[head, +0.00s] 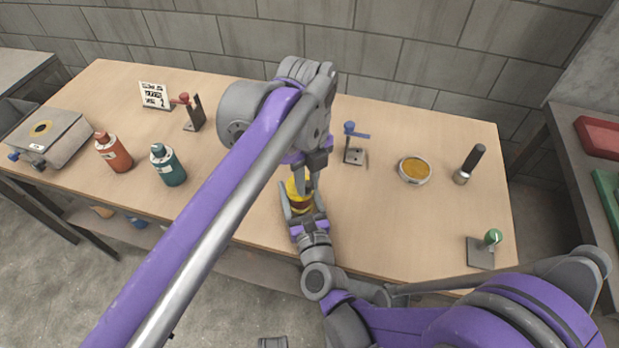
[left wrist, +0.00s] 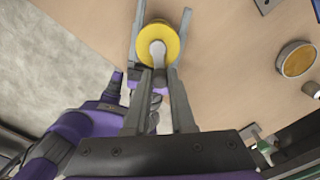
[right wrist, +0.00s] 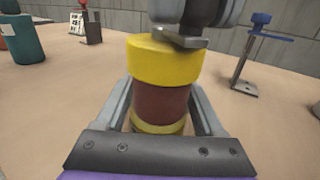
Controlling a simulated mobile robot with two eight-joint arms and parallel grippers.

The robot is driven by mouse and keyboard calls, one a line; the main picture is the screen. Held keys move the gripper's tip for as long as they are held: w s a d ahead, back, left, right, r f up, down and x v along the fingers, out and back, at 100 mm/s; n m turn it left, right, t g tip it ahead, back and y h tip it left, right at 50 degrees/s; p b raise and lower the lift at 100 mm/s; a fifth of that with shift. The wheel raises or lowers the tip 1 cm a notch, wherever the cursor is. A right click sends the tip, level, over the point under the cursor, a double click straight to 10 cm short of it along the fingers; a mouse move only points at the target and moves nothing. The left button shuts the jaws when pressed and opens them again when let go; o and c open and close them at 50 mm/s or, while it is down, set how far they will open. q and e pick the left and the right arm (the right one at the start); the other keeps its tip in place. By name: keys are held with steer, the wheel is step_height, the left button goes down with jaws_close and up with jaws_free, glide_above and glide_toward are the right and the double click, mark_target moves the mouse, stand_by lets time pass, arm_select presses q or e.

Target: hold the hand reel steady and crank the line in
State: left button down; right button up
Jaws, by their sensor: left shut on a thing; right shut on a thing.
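The hand reel stands on the table near its front edge, yellow in the head view (head: 299,189). In the right wrist view it shows a yellow top, a red-brown drum (right wrist: 161,103) and a yellow lower flange. My right gripper (head: 304,209) is shut around its body, one finger on each side. My left gripper (head: 309,172) comes down from above, shut at the reel's top. In the left wrist view a grey crank piece (left wrist: 157,50) lies over the yellow top, at the left fingertips (left wrist: 158,76). No line can be made out.
Left are a red bottle (head: 114,152), a teal bottle (head: 168,165), a red-topped clamp (head: 191,111) and a grey box (head: 48,138). Right are a blue-handled stand (head: 354,146), an amber dish (head: 414,169), a black-handled tool (head: 470,164) and a green-knobbed stand (head: 484,248).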

arm_select(q)
steer(key=shift+a+m, duration=0.15)
steer(key=shift+m, duration=0.25)
steer(key=c, duration=0.7)
jaws_free()
steer(key=shift+c, duration=0.2)
step_height(320, 180, up, 12)
arm_select(e)
steer(key=o, duration=1.5)
